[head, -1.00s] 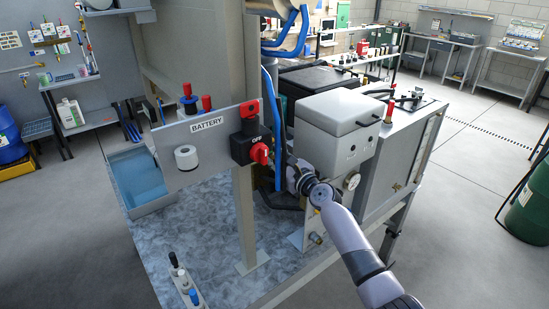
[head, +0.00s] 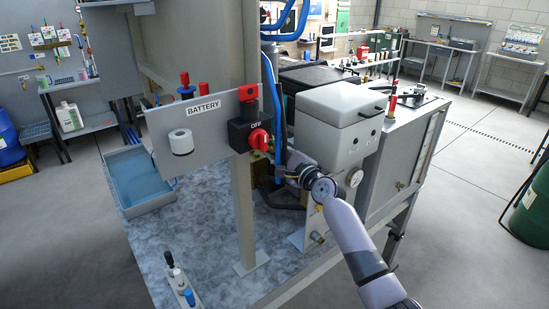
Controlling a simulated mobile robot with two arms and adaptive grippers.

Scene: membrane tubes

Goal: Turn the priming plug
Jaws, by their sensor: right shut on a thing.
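My right arm comes in from the lower right, and its gripper (head: 275,169) reaches in beside the blue hoses, left of the grey box-shaped housing. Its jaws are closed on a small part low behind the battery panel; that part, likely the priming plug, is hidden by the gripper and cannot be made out. A brass-coloured fitting (head: 262,179) shows just left of the fingers. My left gripper is not in view.
A battery panel (head: 160,128) with a red rotary switch (head: 259,139) stands close left of the gripper. Blue hoses (head: 272,110) run down beside it. The mottled bench top (head: 205,235) is mostly clear.

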